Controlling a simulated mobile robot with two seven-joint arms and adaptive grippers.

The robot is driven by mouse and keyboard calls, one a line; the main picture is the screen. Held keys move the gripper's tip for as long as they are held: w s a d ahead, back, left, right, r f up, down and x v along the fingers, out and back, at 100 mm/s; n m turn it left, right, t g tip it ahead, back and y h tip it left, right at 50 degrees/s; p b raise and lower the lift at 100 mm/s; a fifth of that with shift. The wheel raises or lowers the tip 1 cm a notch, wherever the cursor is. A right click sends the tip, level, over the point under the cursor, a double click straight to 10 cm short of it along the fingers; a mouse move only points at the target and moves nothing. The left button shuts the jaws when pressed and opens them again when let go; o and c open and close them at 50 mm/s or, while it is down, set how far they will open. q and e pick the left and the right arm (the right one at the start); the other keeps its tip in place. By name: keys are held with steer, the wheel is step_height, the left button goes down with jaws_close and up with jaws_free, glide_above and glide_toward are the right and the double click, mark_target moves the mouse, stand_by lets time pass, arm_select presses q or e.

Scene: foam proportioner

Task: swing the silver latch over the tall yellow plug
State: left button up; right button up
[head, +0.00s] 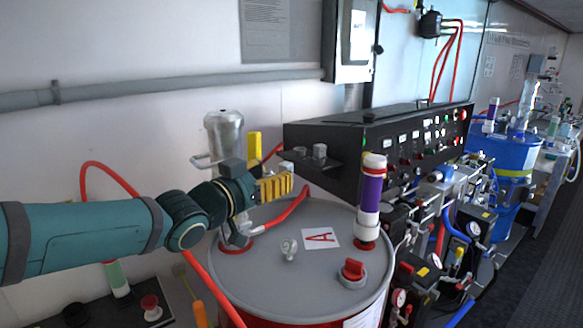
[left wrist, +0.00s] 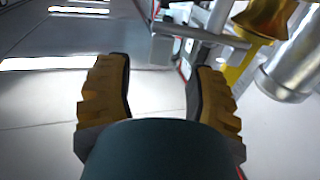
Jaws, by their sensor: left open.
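The tall yellow plug (head: 254,147) stands upright behind my left gripper in the head view, its lower part hidden by the gripper. A silver bar-like part, likely the latch (head: 203,161), sticks out left of it beside a silver canister (head: 223,133). In the left wrist view a silver bar (left wrist: 200,35) crosses beyond the fingertips, with a yellow strip (left wrist: 238,68), likely the plug, behind the right finger. My right gripper is not seen.
Below is a grey-lidded red drum (head: 265,278) with a red knob (head: 352,271) and a purple-banded cylinder (head: 369,197). A black control panel (head: 390,140) stands behind to the right. Red hoses (head: 295,208) run near the gripper.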

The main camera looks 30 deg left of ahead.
arm_select(q)
steer(key=w, duration=0.6)
steer(key=shift+w+d, duration=0.4)
steer(key=shift+d, duration=0.05)
steer(key=c, duration=0.9)
jaws_close()
steer(key=shift+w, duration=0.1)
